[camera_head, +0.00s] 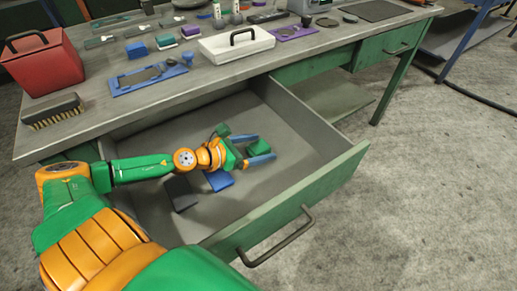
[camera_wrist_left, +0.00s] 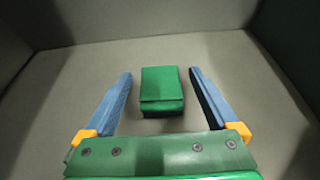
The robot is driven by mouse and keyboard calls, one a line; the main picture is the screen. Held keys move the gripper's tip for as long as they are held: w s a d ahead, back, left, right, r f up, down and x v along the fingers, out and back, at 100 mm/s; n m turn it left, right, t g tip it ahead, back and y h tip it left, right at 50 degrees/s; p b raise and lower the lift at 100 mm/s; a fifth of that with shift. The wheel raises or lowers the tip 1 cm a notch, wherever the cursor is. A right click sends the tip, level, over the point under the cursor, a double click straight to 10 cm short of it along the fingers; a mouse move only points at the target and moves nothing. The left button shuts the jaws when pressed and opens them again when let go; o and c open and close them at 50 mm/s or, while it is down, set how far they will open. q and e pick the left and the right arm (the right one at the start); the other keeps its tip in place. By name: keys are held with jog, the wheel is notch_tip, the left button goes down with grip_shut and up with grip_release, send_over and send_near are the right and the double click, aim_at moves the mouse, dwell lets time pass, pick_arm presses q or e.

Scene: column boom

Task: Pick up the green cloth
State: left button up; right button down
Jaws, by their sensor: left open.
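The green cloth (camera_wrist_left: 162,90) is a small folded block on the floor of the open drawer (camera_head: 310,133). In the head view the cloth (camera_head: 259,147) shows just by the fingers of my left gripper (camera_head: 262,149). My left gripper is open, with its blue fingers pointing into the drawer. In the left wrist view the cloth lies between and slightly beyond the lines of the two fingers (camera_wrist_left: 160,98), with a gap on each side. My right gripper is in neither view.
A blue cloth (camera_head: 219,180) and a dark grey cloth (camera_head: 181,193) lie in the drawer beneath my left arm. The drawer's green front (camera_head: 300,205) and grey walls surround the gripper. The tabletop (camera_head: 220,85) above holds a red container (camera_head: 42,64), a white caddy (camera_head: 238,47) and a brush (camera_head: 53,111).

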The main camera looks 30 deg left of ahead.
pick_arm(q)
jog(key=shift+w, duration=0.1)
jog(key=c, duration=1.4)
